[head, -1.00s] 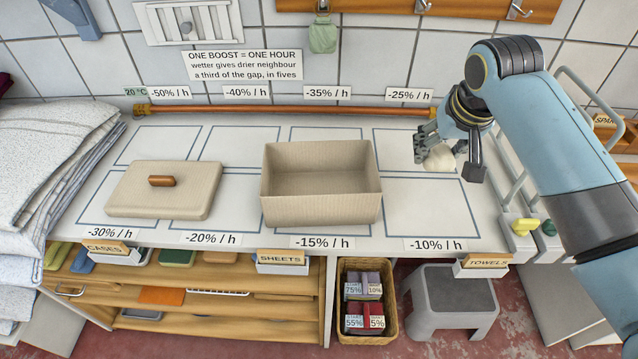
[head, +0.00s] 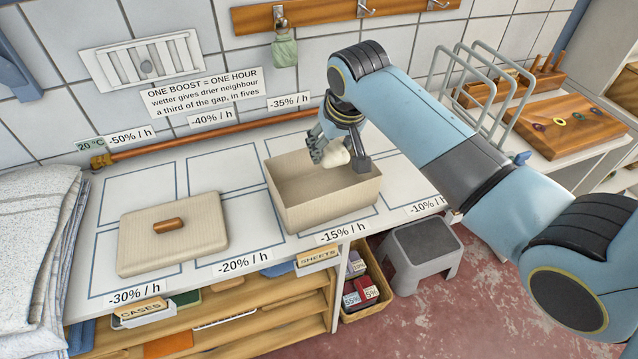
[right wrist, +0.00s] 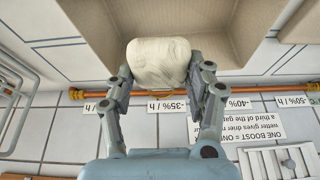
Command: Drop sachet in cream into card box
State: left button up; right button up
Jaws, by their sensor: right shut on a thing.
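The cream sachet (head: 337,155) is a small, pale, rounded packet. My right gripper (head: 338,150) is shut on it, and the right wrist view shows the sachet (right wrist: 158,66) between both fingers. The open beige card box (head: 328,212) stands on the worktop and its visible inside is empty. The sachet is held at the box's far side, overlapping its back rim in the head view. In the right wrist view the box (right wrist: 92,28) opens just beyond the sachet. Its exact height above the rim is hard to tell. My left gripper is not in view.
A beige lid (head: 172,245) with a brown handle lies left of the box. Folded linen (head: 35,240) is stacked at far left. A copper pipe (head: 210,131) runs along the wall. A wire rack (head: 490,85) stands right, and a grey stool (head: 425,250) is on the floor.

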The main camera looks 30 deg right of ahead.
jog(key=shift+f, duration=0.6)
jog(key=shift+a+f, duration=0.15)
jog(key=shift+f, duration=0.6)
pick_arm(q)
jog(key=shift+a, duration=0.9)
pick_arm(e)
jog(key=o, duration=1)
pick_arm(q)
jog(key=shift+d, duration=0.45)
